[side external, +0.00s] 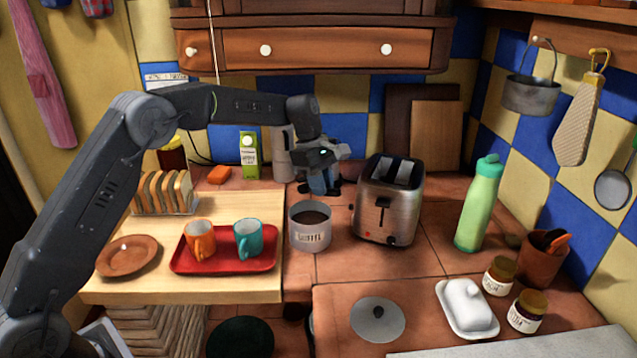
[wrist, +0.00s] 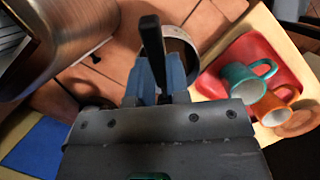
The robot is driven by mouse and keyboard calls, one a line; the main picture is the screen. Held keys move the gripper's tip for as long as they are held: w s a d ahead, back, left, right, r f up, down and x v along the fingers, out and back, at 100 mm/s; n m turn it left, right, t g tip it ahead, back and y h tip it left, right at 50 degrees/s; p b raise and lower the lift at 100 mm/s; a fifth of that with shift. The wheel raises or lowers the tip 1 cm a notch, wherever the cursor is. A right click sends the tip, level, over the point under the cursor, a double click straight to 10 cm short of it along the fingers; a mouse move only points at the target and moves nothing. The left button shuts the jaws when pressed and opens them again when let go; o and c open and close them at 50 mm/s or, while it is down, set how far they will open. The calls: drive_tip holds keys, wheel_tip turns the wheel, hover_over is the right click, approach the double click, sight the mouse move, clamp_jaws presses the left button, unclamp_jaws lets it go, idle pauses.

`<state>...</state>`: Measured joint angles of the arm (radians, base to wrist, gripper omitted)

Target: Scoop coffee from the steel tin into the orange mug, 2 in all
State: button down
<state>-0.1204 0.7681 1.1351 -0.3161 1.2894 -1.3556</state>
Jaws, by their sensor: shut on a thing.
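The steel tin (side external: 310,228) stands open on the tiled counter with dark coffee inside. Its rim shows in the wrist view (wrist: 186,40), partly behind the handle. The orange mug (side external: 199,240) stands upright on a red tray (side external: 222,266), left of the tin. It also shows in the wrist view (wrist: 271,110); I cannot see its contents. My gripper (side external: 322,184) points down, behind the tin and left of the toaster. Its blue fingers (wrist: 160,78) are shut on a black handle (wrist: 152,40), seemingly the scoop's. I cannot make out the scoop's bowl.
A teal mug (side external: 248,240) shares the tray with the orange one. A toaster (side external: 388,205) stands close right of the tin. A round lid (side external: 378,321) lies in front.

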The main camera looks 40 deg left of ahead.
drive_tip(key=h, duration=0.2)
drive_tip(key=a+f+h, duration=0.2)
drive_tip(key=h, duration=0.1)
drive_tip(key=shift+a+h, duration=0.15)
drive_tip(key=shift+h, duration=0.15)
drive_tip(key=shift+d+f+y, duration=0.15)
drive_tip(key=shift+d+y, duration=0.05)
drive_tip(key=shift+y, duration=0.4)
drive_tip(key=shift+d+f+y, duration=0.15)
drive_tip(key=shift+y, duration=0.45)
drive_tip(key=shift+d+r+y, duration=0.4)
drive_tip(key=shift+r+y, duration=0.3)
drive_tip(key=shift+y, duration=0.1)
drive_tip(key=r+y, duration=0.1)
drive_tip(key=y, duration=0.1)
drive_tip(key=d+r+y, duration=0.1)
drive_tip(key=shift+d+y, duration=0.1)
drive_tip(key=shift+y, duration=0.3)
